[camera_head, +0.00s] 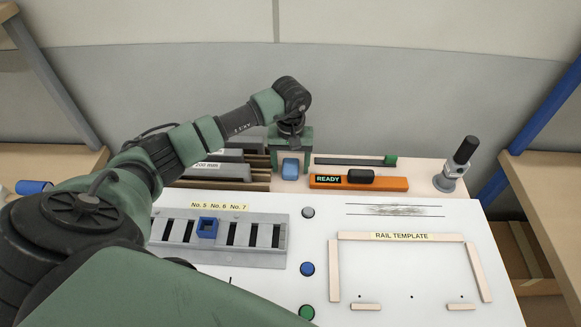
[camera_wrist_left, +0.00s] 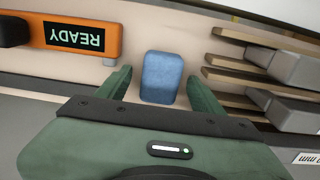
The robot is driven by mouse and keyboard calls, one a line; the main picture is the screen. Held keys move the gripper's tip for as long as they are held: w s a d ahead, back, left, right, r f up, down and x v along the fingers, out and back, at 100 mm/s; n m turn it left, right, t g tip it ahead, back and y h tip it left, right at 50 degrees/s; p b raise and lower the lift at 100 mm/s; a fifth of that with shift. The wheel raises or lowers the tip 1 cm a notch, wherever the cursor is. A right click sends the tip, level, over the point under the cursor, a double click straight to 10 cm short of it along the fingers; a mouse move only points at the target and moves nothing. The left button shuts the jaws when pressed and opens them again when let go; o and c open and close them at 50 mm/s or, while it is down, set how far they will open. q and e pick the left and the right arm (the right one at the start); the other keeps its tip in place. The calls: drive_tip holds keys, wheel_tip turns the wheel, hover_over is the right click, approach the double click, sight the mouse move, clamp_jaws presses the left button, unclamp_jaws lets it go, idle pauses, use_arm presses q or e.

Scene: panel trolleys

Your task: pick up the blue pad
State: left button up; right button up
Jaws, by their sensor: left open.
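The blue pad (camera_head: 290,169) is a small rounded block at the back of the bench. It lies on the pale surface between the grey-and-brown racks and the orange READY unit. My left gripper (camera_head: 291,158) points down over it with green fingers apart. In the left wrist view the pad (camera_wrist_left: 160,77) shows between the two fingertips of the open gripper (camera_wrist_left: 160,88), with a gap on each side. Nothing is held. How far the fingertips are above the surface is hard to tell. My right gripper is not in view.
The orange READY unit (camera_head: 335,184) stands close to the right of the pad. Slotted racks (camera_head: 255,160) stand close to its left. A grey slotted tray (camera_head: 170,231) holds a blue square piece (camera_head: 207,228). The rail template (camera_head: 401,237) lies at the right.

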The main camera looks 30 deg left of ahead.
sight(290, 163)
use_arm(q)
drive_tip(key=c, duration=1.4)
drive_tip(key=shift+r, duration=0.1)
drive_tip(key=shift+c, duration=0.2)
drive_tip(key=shift+w+r, duration=0.1)
drive_tip(key=shift+r, duration=0.3)
wheel_tip(290, 163, up, 19)
drive_tip(key=b, duration=0.3)
